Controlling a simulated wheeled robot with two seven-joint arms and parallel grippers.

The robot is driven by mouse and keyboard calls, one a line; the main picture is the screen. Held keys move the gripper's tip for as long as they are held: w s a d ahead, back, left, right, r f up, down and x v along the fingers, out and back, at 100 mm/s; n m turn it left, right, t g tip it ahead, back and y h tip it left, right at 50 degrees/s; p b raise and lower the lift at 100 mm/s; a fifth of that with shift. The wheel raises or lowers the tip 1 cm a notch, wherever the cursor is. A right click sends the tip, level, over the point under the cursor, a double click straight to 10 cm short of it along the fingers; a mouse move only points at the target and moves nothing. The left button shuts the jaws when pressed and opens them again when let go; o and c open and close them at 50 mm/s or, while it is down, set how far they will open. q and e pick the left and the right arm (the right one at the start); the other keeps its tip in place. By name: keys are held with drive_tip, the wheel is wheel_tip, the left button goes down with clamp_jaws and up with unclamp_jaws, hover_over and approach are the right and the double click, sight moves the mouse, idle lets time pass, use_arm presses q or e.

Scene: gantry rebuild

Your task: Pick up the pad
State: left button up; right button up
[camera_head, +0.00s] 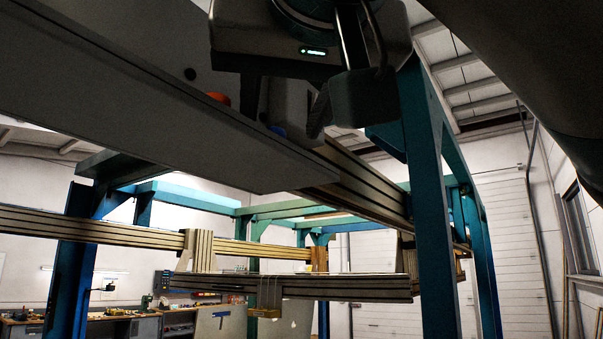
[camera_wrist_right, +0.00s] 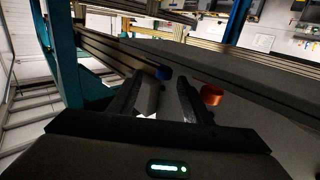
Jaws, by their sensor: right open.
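A pale grey block (camera_wrist_right: 150,101) shows between the fingers of my right gripper (camera_wrist_right: 158,98) in the right wrist view. It may be the pad, but I cannot tell for sure. My right gripper is open, its two dark fingers apart on either side of the block. In the head view the right gripper (camera_head: 287,108) reaches down from the top at the edge of a large grey panel (camera_head: 150,120), and the block (camera_head: 288,100) is partly hidden behind it. The panel's top is hidden there. My left gripper is not in view.
An orange cap (camera_wrist_right: 211,95) and a blue piece (camera_wrist_right: 164,73) are close by the fingers. A slotted beam (camera_head: 365,185) runs beside the panel, and a blue post (camera_head: 428,200) stands right of the gripper. A workbench (camera_head: 130,325) is in the background.

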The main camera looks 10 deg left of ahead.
sight(275, 128)
drive_tip(key=shift+w+a+r+p, duration=0.15)
drive_tip(key=shift+w+a+p, duration=0.4)
drive_tip(key=shift+p, duration=0.25)
drive_tip(key=shift+w+a+r+p, duration=0.15)
drive_tip(key=shift+w+a+p, duration=0.2)
drive_tip(key=shift+w+p, duration=0.35)
drive_tip(key=shift+w+a+p, duration=0.35)
drive_tip(key=shift+w+p, duration=0.25)
drive_tip(key=shift+p, duration=0.05)
drive_tip(key=shift+w+f, duration=0.2)
drive_tip(key=shift+w, duration=0.05)
drive_tip(key=shift+a, duration=0.1)
clamp_jaws()
